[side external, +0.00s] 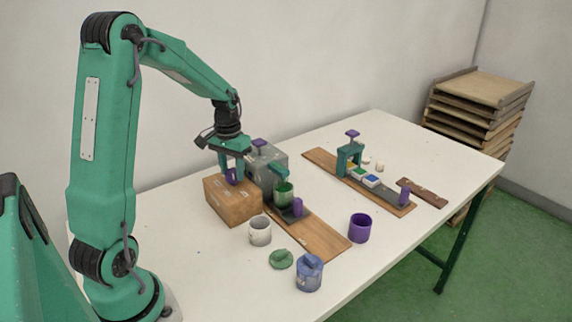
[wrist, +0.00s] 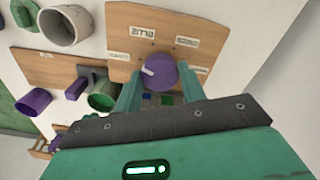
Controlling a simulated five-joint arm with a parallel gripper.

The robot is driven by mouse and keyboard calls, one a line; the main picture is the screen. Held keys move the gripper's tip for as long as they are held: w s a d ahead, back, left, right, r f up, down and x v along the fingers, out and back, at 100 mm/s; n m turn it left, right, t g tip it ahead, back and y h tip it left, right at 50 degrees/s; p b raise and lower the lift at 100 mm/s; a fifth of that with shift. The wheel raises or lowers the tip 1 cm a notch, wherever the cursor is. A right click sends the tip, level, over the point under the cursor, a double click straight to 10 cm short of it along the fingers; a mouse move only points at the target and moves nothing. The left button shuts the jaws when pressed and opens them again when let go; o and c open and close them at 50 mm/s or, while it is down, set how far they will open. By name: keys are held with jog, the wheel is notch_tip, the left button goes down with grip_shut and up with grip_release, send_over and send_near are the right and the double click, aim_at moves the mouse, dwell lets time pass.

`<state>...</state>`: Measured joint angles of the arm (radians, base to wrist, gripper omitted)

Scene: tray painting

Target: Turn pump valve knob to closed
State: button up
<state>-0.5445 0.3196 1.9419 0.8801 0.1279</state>
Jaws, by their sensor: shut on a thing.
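A round purple knob (wrist: 162,74) with a white pointer mark sits on the labelled face of a wooden box (wrist: 118,18). The pointer aims toward the left in the wrist view. In the side external view, my gripper (side external: 234,168) reaches down at the wooden box (side external: 232,202), and the knob (side external: 232,177) shows partly between the fingers.
A grey machine (side external: 266,165) stands right behind the box, with a green cup (side external: 284,194) in front of it. A white cup (side external: 260,232), green lid (side external: 281,259), blue jar (side external: 309,274) and purple cup (side external: 360,229) stand nearby. A green press (side external: 350,157) stands farther right.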

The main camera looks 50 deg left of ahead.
aim_at(232, 172)
jog(key=n, duration=0.4)
jog(key=shift+r, duration=0.1)
dwell(0.3)
jog(key=o, duration=0.7)
jog(key=shift+r, duration=3.9)
